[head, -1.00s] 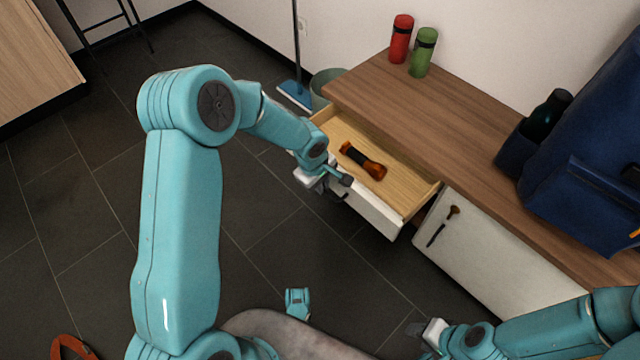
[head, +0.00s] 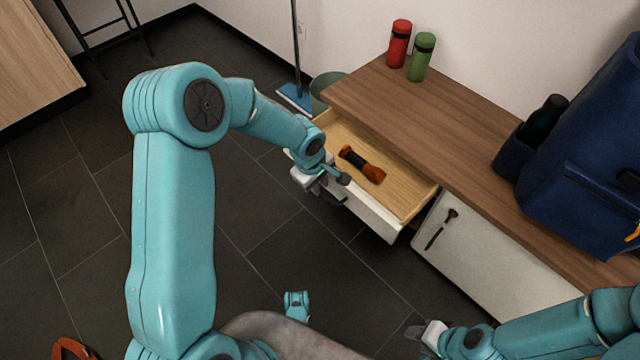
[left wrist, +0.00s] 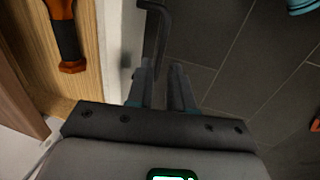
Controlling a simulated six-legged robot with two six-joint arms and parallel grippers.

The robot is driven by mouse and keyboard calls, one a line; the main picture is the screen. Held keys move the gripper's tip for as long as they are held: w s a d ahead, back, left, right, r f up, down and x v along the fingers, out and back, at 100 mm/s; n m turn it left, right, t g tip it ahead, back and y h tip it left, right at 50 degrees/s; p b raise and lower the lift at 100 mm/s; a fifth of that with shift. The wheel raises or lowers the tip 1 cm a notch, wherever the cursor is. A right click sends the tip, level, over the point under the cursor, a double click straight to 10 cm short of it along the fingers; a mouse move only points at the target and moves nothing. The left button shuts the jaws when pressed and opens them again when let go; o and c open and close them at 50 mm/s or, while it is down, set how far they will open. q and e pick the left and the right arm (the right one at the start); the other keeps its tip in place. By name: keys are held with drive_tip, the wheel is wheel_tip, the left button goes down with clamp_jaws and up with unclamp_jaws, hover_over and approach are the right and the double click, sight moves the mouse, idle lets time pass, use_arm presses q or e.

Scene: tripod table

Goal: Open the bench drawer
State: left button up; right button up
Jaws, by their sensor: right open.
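The bench drawer (head: 368,213) is pulled out of the bench, with its wooden inside showing. An orange and black flashlight (head: 362,165) lies in it; part of it shows in the left wrist view (left wrist: 66,35). My left gripper (head: 335,185) is at the outer face of the drawer front, by the dark handle. In the left wrist view the fingers (left wrist: 162,72) stand apart, with a gap between them. My right gripper (head: 425,335) is open at the lower right, away from the drawer.
Red (head: 399,43) and green (head: 421,57) bottles stand on the bench top (head: 450,130), with a blue backpack (head: 585,150) at right. A bucket (head: 325,88) and mop stand behind. The floor before the drawer is clear.

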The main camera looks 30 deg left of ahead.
use_arm(q)
wheel_tip(320, 180, up, 13)
drive_tip(key=s+p, duration=0.2)
drive_tip(key=p, duration=0.2)
drive_tip(key=shift+s+a+r, duration=0.15)
drive_tip(key=shift+s+a, duration=0.05)
drive_tip(key=shift+a, duration=0.25)
